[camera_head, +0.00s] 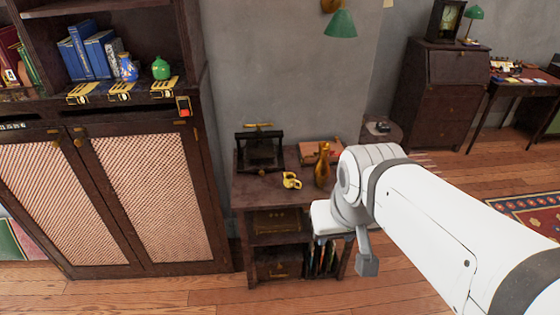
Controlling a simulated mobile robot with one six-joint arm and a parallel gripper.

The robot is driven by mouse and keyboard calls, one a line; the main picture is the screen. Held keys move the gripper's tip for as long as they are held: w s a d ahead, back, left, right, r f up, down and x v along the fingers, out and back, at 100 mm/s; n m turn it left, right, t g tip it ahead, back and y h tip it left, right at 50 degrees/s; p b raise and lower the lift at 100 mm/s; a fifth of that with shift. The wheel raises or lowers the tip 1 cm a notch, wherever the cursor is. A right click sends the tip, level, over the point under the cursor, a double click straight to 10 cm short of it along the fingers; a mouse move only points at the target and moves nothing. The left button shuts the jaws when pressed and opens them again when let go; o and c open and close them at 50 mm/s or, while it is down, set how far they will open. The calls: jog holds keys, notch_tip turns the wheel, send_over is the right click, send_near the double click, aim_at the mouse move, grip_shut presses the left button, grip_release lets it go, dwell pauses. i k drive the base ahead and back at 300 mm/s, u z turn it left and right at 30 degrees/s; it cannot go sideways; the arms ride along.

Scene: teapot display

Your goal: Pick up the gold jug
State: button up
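A tall, slim gold-brown vessel (322,166) that looks like the gold jug stands upright on the right part of a small dark wooden table (258,190). A small yellow-gold object (291,181), perhaps a cup or small pitcher, sits to its left near the front edge. My white arm reaches in from the right, its end close to the right and front of the tall vessel. The grey part at its end, which looks like my gripper (367,264), hangs low in front of the table's right side. Its fingers cannot be made out, and no held thing is visible.
A dark press-like device (260,150) and a reddish-brown box (318,151) stand at the back of the tabletop. A tall cabinet (160,190) rises close on the left. A grey wall is behind. The wooden floor (205,292) in front is clear.

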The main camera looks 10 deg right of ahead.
aim_at(289, 181)
jog(key=i, duration=0.95)
jog(key=z, duration=0.05)
